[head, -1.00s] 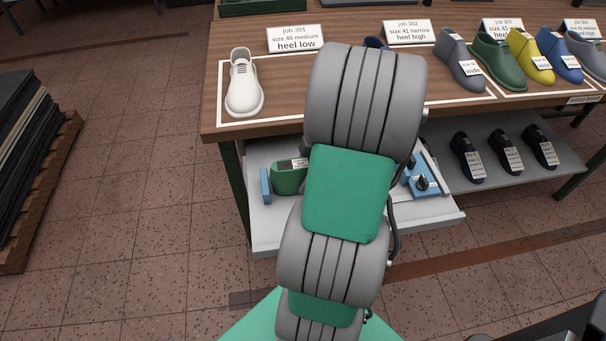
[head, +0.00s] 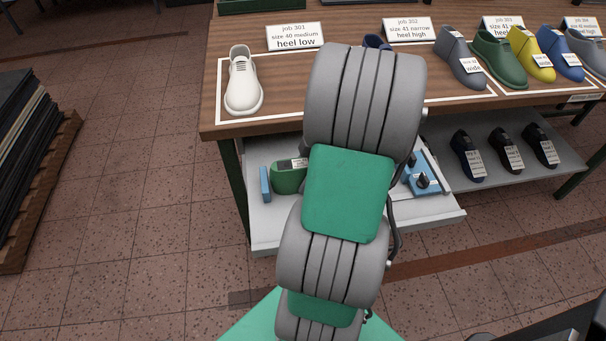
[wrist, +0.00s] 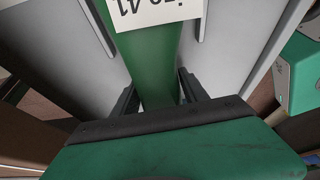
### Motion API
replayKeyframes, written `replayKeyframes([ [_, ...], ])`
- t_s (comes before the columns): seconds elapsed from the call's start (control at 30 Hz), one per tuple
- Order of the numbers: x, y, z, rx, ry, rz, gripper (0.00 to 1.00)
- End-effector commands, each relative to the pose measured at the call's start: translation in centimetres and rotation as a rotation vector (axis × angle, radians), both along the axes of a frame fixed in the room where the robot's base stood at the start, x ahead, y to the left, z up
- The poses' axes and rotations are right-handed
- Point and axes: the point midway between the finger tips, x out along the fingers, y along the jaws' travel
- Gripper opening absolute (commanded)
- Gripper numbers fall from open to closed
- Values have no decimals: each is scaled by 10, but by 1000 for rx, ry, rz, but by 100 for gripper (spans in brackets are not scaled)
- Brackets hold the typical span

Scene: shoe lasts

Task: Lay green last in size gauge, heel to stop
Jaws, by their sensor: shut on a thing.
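The green last (head: 287,179) lies on the pull-out light grey shelf under the table, its right part hidden behind my arm in the head view. Its left end is close to a blue upright block (head: 265,184) of the size gauge. A blue gauge part with a dark knob (head: 421,178) shows to the right of my arm. In the wrist view the green last (wrist: 155,70) runs between my fingers and bears a white size label. My gripper (wrist: 160,92) is shut on it. Whether the heel touches a stop cannot be seen.
The wooden table (head: 290,113) above the shelf holds a white shoe (head: 243,82), job cards and several coloured lasts. Dark lasts (head: 505,152) stand on the lower shelf at right. A dark stack (head: 30,140) stands at far left. The floor between is clear.

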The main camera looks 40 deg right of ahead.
Motion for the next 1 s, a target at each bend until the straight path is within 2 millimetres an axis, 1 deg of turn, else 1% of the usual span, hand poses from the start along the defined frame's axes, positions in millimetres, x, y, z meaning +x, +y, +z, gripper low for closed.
replayKeyframes([
  [0.03,0,0,1,-2,-1,0,0],
  [0.07,0,0,1,-2,-1,0,54],
  [0.3,0,0,0,0,-1,0,74],
  [0.37,0,0,0,0,0,0,77],
  [0.57,0,0,-1,2,1,0,77],
  [0.67,-1,-2,5,0,0,-1,77],
  [0.77,-4,-8,21,-2,-1,-2,77],
  [0.9,-11,-18,50,-3,-1,-2,77],
  [1.0,-14,-23,65,-1,-1,-2,77],
])
